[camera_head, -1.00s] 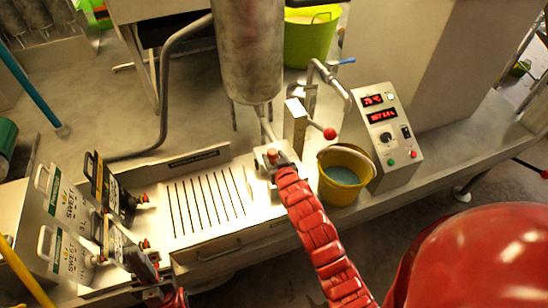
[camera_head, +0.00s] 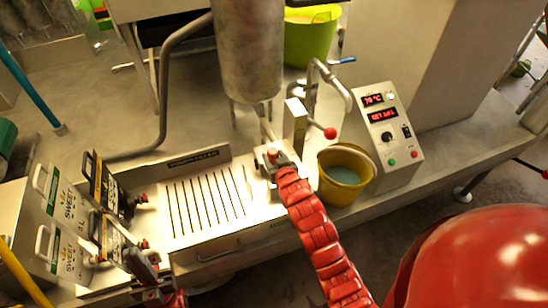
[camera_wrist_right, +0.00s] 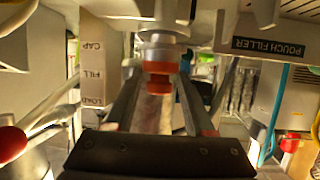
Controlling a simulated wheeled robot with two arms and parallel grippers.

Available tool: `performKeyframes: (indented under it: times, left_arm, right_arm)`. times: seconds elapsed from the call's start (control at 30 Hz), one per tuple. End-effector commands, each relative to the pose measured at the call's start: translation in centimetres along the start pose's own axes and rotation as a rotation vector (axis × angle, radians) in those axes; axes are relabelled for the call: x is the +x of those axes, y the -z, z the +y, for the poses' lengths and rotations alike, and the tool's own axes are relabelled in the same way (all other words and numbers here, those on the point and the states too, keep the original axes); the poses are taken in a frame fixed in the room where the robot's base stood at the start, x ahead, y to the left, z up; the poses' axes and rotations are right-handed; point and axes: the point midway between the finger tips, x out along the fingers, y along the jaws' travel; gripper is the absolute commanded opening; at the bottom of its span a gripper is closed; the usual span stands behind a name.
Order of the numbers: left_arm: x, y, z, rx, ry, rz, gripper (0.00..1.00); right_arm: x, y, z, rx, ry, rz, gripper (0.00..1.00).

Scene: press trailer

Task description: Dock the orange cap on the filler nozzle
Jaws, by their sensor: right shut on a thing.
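The orange cap (camera_head: 272,155) sits at my right gripper (camera_head: 275,163), below the steel tank and its filler nozzle (camera_head: 266,128). In the right wrist view the orange cap (camera_wrist_right: 159,76) is between the two fingers of my right gripper (camera_wrist_right: 160,103), which is shut on it. A pale ring adjoins the cap there. I cannot tell whether the cap touches the nozzle. My left gripper (camera_head: 155,282) is at the lower left, near the tray's front edge; its opening is unclear.
A slotted tray (camera_head: 205,200) lies left of the cap. Several pouches (camera_head: 65,195) with red caps stand further left. A red-knobbed lever (camera_head: 329,132), a yellow bucket (camera_head: 343,190) and a control box (camera_head: 388,135) stand close on the right.

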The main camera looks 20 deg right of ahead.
Motion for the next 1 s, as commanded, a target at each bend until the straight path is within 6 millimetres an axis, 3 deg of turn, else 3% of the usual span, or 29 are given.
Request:
performKeyframes:
  times: [0.9,0.93,1.0]
  left_arm:
    - [-0.9,-0.2,0.1,0.000,0.000,0.000,0.00]
    - [-0.8,-0.1,0.0,0.000,0.000,0.000,0.00]
    - [-0.8,-0.1,0.0,0.000,0.000,0.000,0.00]
  right_arm:
    - [0.5,-1.1,0.0,0.000,0.000,0.002,0.00]
    - [0.5,-1.1,0.0,0.000,0.000,0.002,0.59]
    - [0.5,-1.0,0.0,0.000,0.000,0.002,0.66]
